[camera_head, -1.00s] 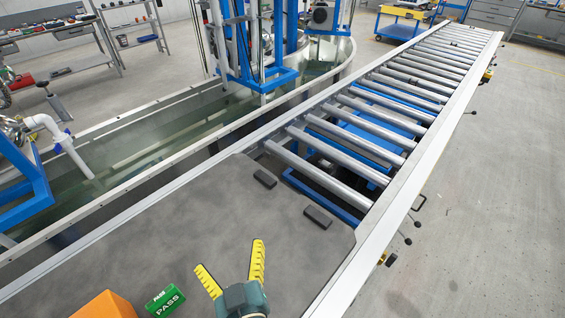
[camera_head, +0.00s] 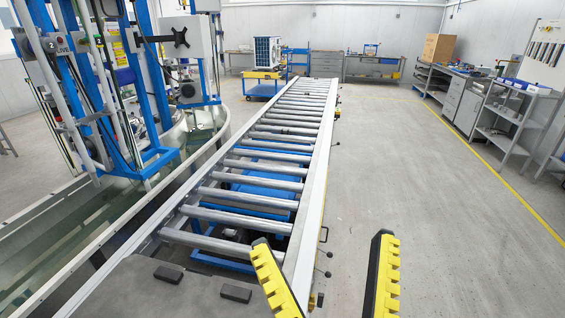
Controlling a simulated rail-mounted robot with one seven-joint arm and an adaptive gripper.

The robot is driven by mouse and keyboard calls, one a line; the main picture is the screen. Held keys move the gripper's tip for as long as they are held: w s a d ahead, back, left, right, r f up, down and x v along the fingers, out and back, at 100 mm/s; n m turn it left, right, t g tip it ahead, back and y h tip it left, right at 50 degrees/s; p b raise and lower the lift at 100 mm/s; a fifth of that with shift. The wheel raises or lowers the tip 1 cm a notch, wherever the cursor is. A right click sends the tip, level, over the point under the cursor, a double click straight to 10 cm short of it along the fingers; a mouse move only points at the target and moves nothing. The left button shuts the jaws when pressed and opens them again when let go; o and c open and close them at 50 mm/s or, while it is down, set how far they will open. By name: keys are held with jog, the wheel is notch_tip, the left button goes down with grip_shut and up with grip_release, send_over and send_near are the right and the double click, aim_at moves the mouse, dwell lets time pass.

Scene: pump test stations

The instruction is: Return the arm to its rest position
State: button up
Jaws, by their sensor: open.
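My gripper (camera_head: 328,275) shows at the bottom, right of centre, in the head view. Its two yellow toothed fingers with black backs stand wide apart. Nothing is between them; the grey floor shows through the gap. The left finger overlaps the right rail of the roller conveyor (camera_head: 318,200). The right finger is over the floor to the right of the conveyor. The rest of my arm is out of the picture.
A dark grey plate (camera_head: 150,298) with two black blocks lies at the conveyor's near end. Blue-framed test stations (camera_head: 95,100) and a water channel (camera_head: 60,240) are on the left. Benches and shelves (camera_head: 500,120) line the right wall. The floor (camera_head: 420,170) between is clear.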

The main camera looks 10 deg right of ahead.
notch_tip(320, 180, up, 45)
jog(key=p, duration=4.2)
notch_tip(320, 180, down, 40)
jog(key=b, duration=3.9)
jog(key=shift+b, duration=0.4)
jog(key=shift+a+f, duration=0.1)
jog(key=shift+a, duration=0.05)
